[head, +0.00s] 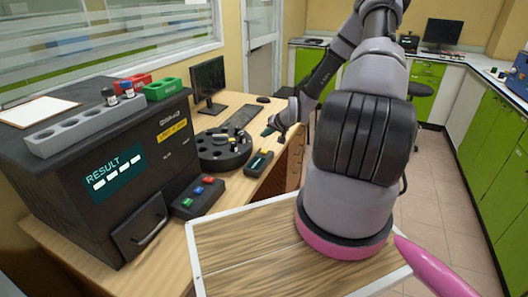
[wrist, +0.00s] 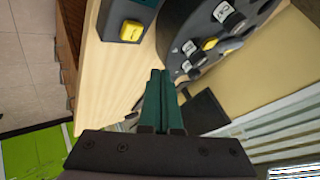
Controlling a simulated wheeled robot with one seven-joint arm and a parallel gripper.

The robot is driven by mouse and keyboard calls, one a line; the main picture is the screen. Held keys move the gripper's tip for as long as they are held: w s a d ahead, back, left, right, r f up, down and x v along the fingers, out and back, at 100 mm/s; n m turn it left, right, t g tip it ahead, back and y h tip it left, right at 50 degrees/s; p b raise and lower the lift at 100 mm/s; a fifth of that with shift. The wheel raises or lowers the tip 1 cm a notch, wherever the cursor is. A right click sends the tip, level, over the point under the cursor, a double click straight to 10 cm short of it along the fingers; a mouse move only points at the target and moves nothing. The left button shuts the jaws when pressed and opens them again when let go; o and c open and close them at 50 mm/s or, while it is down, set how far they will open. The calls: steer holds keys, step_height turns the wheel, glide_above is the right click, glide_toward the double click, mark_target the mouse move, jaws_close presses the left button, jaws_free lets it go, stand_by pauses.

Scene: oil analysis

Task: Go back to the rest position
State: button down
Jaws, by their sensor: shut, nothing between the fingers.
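My gripper (head: 268,132) shows in the head view over the right edge of the wooden desk, near the round dark carousel. In the wrist view its two green fingers (wrist: 158,76) are together, with nothing held between them. The dark carousel (head: 222,150) stands on the desk to the left of my gripper and holds several small vials; it also shows at the top of the wrist view (wrist: 180,45). A small dark box with a yellow button (head: 258,163) lies on the desk just below my gripper, apart from it.
A black analyser (head: 85,170) with a RESULT display stands at the left, with racks and vials on top. A button box (head: 197,197) sits beside it. A monitor (head: 208,80) and keyboard (head: 240,118) are behind the carousel. Tiled floor (head: 435,195) is open at right, before green cabinets (head: 497,170).

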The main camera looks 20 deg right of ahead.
steer(key=s+a+r+n+g+h, duration=0.1)
steer(key=s+r, duration=0.3)
steer(key=r, duration=0.6)
steer(key=s+a+r+g+h, duration=0.1)
steer(key=s+r+h, duration=0.15)
steer(key=r, duration=0.75)
steer(key=s+a+r+n, duration=0.1)
steer(key=s+r, duration=0.4)
steer(key=r, duration=0.6)
steer(key=s+a+r, duration=0.2)
steer(key=s+r, duration=0.2)
steer(key=s, duration=0.3)
steer(key=s+a+r+m+y, duration=0.1)
steer(key=s+a+r, duration=0.2)
steer(key=s+r, duration=0.2)
steer(key=s+a+r+y, duration=0.1)
steer(key=s+a+r, duration=0.2)
steer(key=s, duration=0.6)
steer(key=shift+r, duration=0.9)
steer(key=c, duration=1.5)
jaws_free()
steer(key=shift+t, duration=0.3)
steer(key=shift+c, duration=0.2)
